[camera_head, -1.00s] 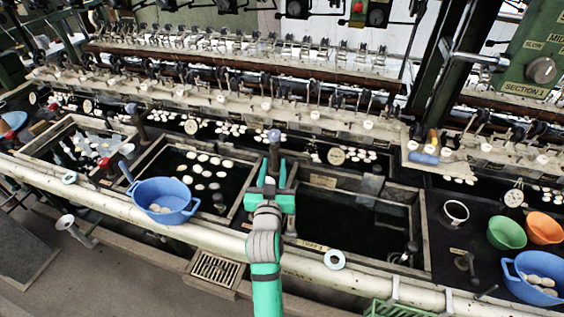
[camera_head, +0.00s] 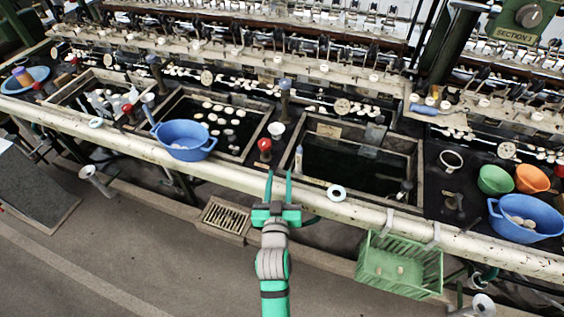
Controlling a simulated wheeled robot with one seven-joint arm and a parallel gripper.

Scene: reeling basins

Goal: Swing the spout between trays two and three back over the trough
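A dark post with a purple top (camera_head: 285,98) stands at the back of the divider between the tray of floating cocoons (camera_head: 173,112) and the dark water tray (camera_head: 412,160). In front of it on this divider are a small white cup-shaped piece (camera_head: 276,130) and a red knob (camera_head: 264,146). I cannot tell exactly how the spout is turned. A dark trough (camera_head: 316,99) with cocoons runs behind the trays. My gripper (camera_head: 279,178) is open and empty, in front of the divider and apart from the post, its fingers pointing toward the pale front rail.
A pale rail (camera_head: 240,181) runs along the front, with a blue basin (camera_head: 185,139) on the left and a white ring (camera_head: 336,193) on it. A green basket (camera_head: 400,262) hangs from it. Blue (camera_head: 527,218), green (camera_head: 495,180) and orange (camera_head: 532,179) bowls stand right.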

